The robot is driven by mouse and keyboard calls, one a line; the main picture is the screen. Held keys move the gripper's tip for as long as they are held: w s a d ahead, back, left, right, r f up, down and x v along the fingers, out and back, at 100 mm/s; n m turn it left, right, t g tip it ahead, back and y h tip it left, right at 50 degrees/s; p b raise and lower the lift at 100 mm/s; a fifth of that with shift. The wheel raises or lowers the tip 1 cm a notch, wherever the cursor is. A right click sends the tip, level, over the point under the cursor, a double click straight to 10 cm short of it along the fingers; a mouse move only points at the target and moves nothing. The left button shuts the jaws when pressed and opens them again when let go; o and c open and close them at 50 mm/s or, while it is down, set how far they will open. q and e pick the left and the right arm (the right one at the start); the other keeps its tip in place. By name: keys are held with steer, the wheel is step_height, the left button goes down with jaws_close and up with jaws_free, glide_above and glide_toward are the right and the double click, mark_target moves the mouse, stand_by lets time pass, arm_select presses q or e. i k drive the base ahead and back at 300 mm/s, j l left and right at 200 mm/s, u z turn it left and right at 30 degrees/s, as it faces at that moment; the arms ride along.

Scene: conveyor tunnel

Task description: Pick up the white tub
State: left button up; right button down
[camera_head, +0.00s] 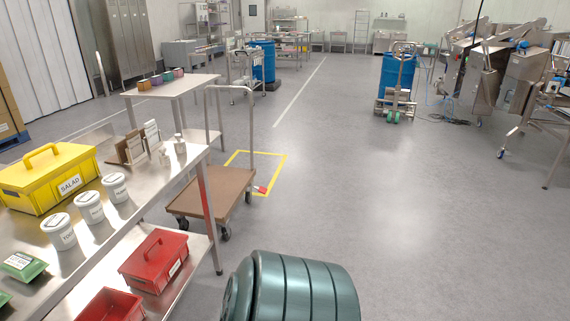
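Three white tubs with lids stand upright in a row on the steel table at the left: a near one (59,232), a middle one (89,207) and a far one (116,188). Each has dark lettering on its side, too small to read surely. They stand to the right of a yellow box (48,178) with a handle and a label reading SALAD. Neither of my grippers is in view, and nothing is seen touching the tubs.
Green packs (23,265) lie at the table's near end, and wooden holders (130,149) stand farther back. Red boxes (155,260) sit on the lower shelf. A flatbed trolley (212,196) stands beyond the table. A teal ribbed form fills the bottom middle.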

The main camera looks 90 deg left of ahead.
mark_target(115, 184)
steer(key=u, duration=3.9)
